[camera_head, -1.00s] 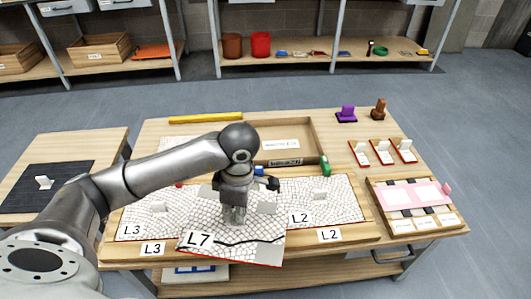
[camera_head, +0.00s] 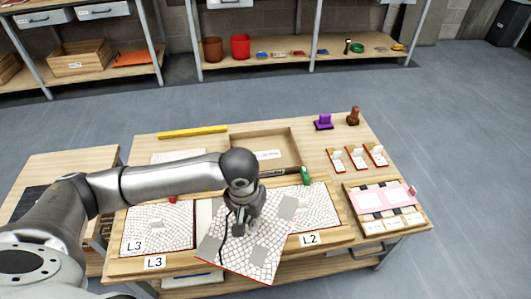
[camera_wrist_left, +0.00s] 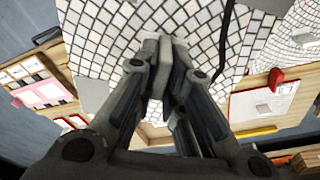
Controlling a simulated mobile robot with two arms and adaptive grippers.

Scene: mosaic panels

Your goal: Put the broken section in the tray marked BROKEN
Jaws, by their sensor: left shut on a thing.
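My left gripper (camera_head: 240,222) is shut on a white mosaic section (camera_head: 258,252), which is held tilted above the front of the worktable. In the left wrist view the fingers (camera_wrist_left: 160,62) pinch a grey tab on this section (camera_wrist_left: 100,25). A dark crack line runs across its tiles and is partly hidden by the arm in the head view. A shallow wooden tray (camera_head: 293,137) stands behind my gripper; the writing on its label is too small to read. My right gripper is not in view.
Mosaic sections L3 (camera_head: 160,225) and L2 (camera_head: 322,200) lie in the wooden frame on either side. A green object (camera_head: 305,175) lies by the tray's front right corner. A pink panel (camera_head: 385,197), red-edged cards and purple and brown stamps are at right.

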